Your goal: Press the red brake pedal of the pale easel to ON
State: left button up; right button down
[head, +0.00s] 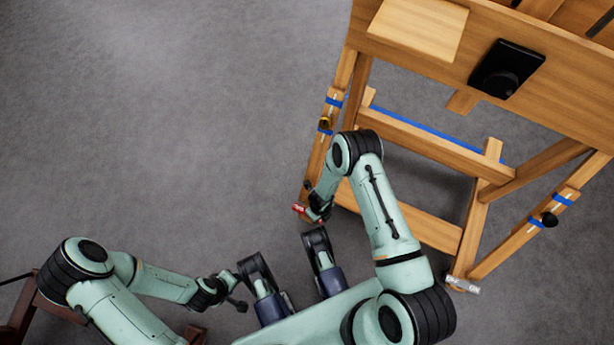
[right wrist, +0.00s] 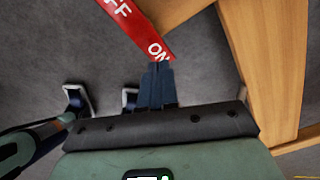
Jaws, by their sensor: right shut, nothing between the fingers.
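The pale wooden easel (head: 415,140) stands at the right of the head view. Its red brake pedal (head: 298,208) is at the foot of its left leg, small there. In the right wrist view the red pedal (right wrist: 140,25) shows white letters, "FF" at the upper end and "ON" at the lower end. My right gripper (right wrist: 158,68) is shut and empty, its fingertips at the edge of the ON end; I cannot tell whether they touch. In the head view the right gripper (head: 318,214) is beside the pedal. My left gripper (head: 238,302) is at lower left, away from the easel.
A pale grey pedal (head: 462,285) is at the easel's right foot. A black device (head: 506,69) is on the easel's upper board. Dark brown wood (head: 22,310) stands at the lower left. The grey floor left of the easel is clear.

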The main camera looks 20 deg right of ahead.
pick_arm(q)
notch_tip(320, 180, up, 3)
jog(key=shift+s+f+p, duration=0.1)
jog(key=shift+f+p, duration=0.05)
jog(key=shift+p, duration=0.95)
pick_arm(e)
notch_tip(320, 180, up, 4)
jog(key=shift+r, duration=0.1)
